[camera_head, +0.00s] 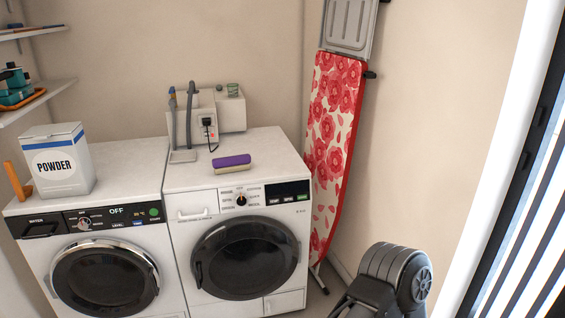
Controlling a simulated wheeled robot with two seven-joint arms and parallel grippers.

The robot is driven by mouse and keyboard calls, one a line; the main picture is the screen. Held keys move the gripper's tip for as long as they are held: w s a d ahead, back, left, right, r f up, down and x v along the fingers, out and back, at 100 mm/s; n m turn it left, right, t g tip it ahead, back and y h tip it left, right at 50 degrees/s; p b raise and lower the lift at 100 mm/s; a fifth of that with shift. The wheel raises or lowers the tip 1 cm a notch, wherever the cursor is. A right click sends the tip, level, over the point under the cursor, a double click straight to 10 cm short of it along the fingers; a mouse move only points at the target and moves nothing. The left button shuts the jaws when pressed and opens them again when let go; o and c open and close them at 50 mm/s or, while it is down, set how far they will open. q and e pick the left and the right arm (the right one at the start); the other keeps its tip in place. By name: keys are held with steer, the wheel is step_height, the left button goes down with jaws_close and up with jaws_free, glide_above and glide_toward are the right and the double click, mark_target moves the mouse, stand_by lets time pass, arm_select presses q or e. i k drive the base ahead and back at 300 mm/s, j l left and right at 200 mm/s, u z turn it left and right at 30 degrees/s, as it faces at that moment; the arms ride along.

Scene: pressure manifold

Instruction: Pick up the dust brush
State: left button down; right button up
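A purple block-shaped brush with a cream underside (231,163), which looks like the dust brush, lies on top of the right-hand washing machine (280,150), close to its front edge. It lies flat, with its long side roughly along the front. Nothing touches it from above. Neither of my grippers shows in the head view. A dark grey jointed part at the bottom right looks like a link of my own arm; its gripper is out of sight.
A powder box (58,160) and an orange object (14,181) stand on the left machine (140,165). Pipes and a socket box (206,128) are behind the brush. A floral ironing board (333,130) leans to the right. Shelves (40,100) hang at left.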

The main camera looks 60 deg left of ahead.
mark_target(228, 164)
steer(key=u, duration=2.75)
